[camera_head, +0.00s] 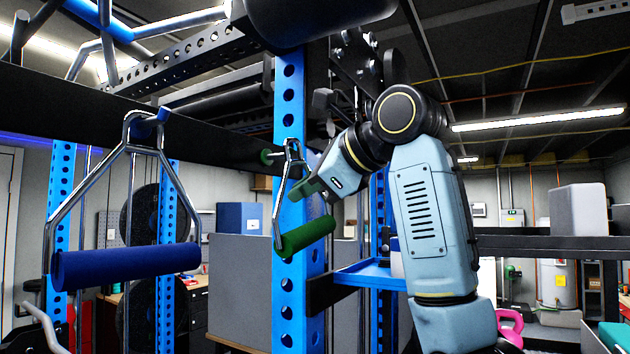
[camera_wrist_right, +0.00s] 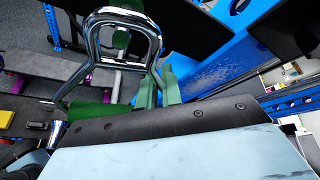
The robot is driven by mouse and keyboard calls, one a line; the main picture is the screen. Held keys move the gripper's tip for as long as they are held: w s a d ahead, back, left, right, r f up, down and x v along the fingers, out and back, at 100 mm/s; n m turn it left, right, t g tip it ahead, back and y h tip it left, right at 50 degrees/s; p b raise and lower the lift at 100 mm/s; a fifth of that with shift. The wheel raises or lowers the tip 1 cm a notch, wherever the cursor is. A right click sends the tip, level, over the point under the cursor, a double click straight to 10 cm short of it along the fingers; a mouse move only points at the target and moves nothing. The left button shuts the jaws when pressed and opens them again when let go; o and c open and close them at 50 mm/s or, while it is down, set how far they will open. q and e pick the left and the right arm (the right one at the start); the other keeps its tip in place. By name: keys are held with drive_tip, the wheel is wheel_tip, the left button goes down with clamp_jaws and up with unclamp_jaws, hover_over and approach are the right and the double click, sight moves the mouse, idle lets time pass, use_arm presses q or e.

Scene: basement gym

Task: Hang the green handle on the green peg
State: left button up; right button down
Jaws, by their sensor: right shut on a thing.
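The green handle is a green grip (camera_head: 307,236) on a bent metal frame (camera_head: 281,195). My right gripper (camera_head: 312,190) is shut on the green handle by its metal frame, and the green grip hangs below the fingers. In the right wrist view the frame's loop (camera_wrist_right: 128,18) arches beyond the green fingers (camera_wrist_right: 159,88). The green peg (camera_head: 267,157) is beside the top of the frame, near the blue upright. Its round green end (camera_wrist_right: 122,39) shows within the loop's outline in the wrist view. I cannot tell whether the loop is around it. My left gripper is out of view.
A blue handle (camera_head: 125,267) hangs by its metal frame from a blue peg (camera_head: 148,117) on the dark crossbar (camera_head: 75,108) at left. A blue perforated upright (camera_head: 288,110) stands close behind the green handle. A blue bracket (camera_head: 372,274) is below my right arm.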

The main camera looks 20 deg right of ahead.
drive_tip(key=shift+w+a+f+p, duration=0.25)
drive_tip(key=shift+w+a, duration=0.4)
drive_tip(key=shift+w+a+f+p, duration=0.2)
drive_tip(key=shift+w+a+f, duration=0.05)
drive_tip(key=shift+w+a, duration=0.35)
drive_tip(key=c, duration=1.5)
unclamp_jaws()
drive_tip(key=shift+s+r, duration=0.1)
drive_tip(key=shift+d+r, duration=0.1)
